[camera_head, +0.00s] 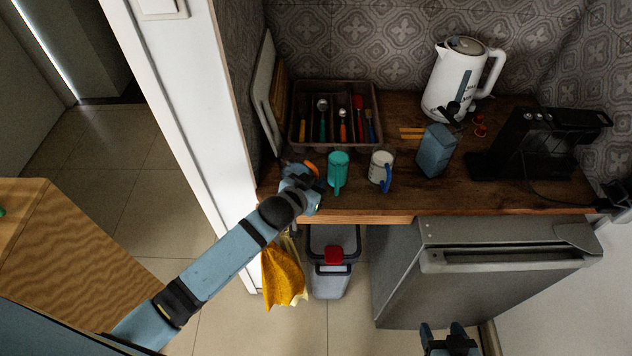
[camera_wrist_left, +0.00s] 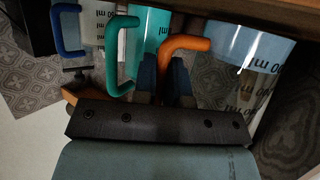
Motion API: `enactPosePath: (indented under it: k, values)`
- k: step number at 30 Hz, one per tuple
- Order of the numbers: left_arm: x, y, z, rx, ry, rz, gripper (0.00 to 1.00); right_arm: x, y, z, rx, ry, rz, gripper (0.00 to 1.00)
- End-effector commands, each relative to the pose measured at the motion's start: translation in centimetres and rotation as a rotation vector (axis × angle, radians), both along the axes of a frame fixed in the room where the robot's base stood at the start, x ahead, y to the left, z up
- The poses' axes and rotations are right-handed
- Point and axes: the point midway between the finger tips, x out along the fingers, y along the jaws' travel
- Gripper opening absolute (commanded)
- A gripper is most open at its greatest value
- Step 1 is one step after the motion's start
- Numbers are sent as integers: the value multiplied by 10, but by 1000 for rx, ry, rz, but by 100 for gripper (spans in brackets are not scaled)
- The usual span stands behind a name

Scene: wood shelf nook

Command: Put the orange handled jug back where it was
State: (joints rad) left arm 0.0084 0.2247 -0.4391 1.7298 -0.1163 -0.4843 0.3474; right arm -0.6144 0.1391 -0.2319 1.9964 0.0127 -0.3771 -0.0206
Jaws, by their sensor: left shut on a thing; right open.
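The orange handled jug shows its orange handle (camera_head: 311,167) beside the left gripper at the left end of the wooden counter; its body is mostly hidden there. In the left wrist view its pale body (camera_wrist_left: 250,42) with dark "ml" print is at the upper right, and the handle (camera_wrist_left: 188,43) reaches between the fingers. My left gripper (camera_head: 308,178) is shut on that handle. In the wrist view, I cannot tell whether the jug touches the counter. My right gripper (camera_head: 449,333) is open and empty, low in front of the grey appliance.
A teal mug (camera_head: 338,172) stands just right of the jug, then a white mug with a blue handle (camera_head: 380,168) and a blue-grey carton (camera_head: 435,152). A cutlery tray (camera_head: 304,140) is behind. A kettle (camera_head: 455,85) and coffee machine (camera_head: 530,140) stand right. The white wall edge (camera_head: 235,150) is left.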

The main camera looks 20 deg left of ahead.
Motion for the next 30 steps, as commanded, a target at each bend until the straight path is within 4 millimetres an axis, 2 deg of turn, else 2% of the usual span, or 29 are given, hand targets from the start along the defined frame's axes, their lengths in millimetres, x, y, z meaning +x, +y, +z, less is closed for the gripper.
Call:
enactPosePath:
  k: [9,10,12,13,23,30]
  values:
    - [0,0,-2,-1,-2,0,0,-2,2,-4,1,5,3,60]
    - [0,0,-2,0,-1,0,17,-2,2,-4,1,5,3,60]
    - [0,0,-2,0,-1,0,33,-2,2,-4,0,6,3,60]
    - [0,0,-2,0,-1,0,38,-2,2,-4,0,6,3,60]
    - [0,0,3,-1,-2,0,38,-2,2,-1,1,5,3,60]
    - [-36,11,14,-1,0,-1,38,-1,1,-3,1,1,3,60]
